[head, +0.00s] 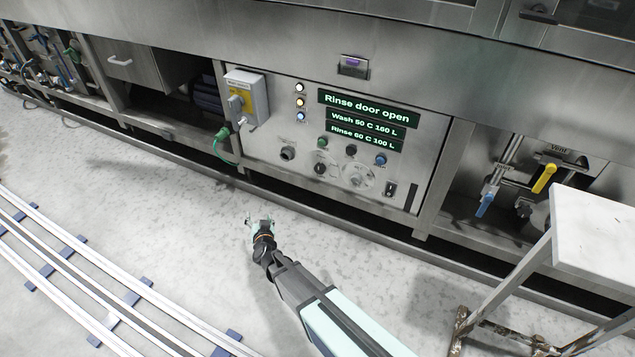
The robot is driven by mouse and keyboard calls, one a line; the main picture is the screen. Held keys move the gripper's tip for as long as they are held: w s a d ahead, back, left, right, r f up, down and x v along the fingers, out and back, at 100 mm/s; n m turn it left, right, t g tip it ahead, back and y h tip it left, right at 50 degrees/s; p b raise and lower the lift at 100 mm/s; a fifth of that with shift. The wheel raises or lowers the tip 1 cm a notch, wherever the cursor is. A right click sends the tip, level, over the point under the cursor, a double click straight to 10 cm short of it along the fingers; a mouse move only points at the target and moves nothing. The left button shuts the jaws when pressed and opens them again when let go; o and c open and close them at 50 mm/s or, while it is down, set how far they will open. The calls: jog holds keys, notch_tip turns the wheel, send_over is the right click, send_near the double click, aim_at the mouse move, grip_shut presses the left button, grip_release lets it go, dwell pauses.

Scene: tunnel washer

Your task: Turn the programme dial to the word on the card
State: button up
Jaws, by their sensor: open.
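The control panel (255,150) is a steel plate set low in the machine's front. Its lower row has a dark knob (288,153), another dark knob (319,169) and a pale round dial (358,176). Which one is the programme dial, and where it points, is too small to tell. My gripper (261,219) is open and empty, over the floor in front of the panel, apart from every knob.
A grey switch box (246,97) with a green cable juts out left. A white-topped stand (595,230) is at right. Rails (75,262) run along the left floor.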

jog(key=w+d+r+m+t+h, duration=0.2)
jog(key=w+d+r+m+h, duration=0.1)
jog(key=d+h, duration=0.2)
jog(key=m+h, duration=0.4)
jog(key=h, duration=0.4)
send_near(319, 170)
jog(key=shift+g, duration=0.3)
jog(key=b+x, duration=0.4)
jog(key=x, duration=0.3)
jog(key=shift+w+b, duration=0.4)
jog(key=shift+w+d+r+y, duration=0.1)
jog(key=shift+w+d+y, duration=0.35)
jog(key=shift+w, duration=0.15)
jog(key=c, duration=1.1)
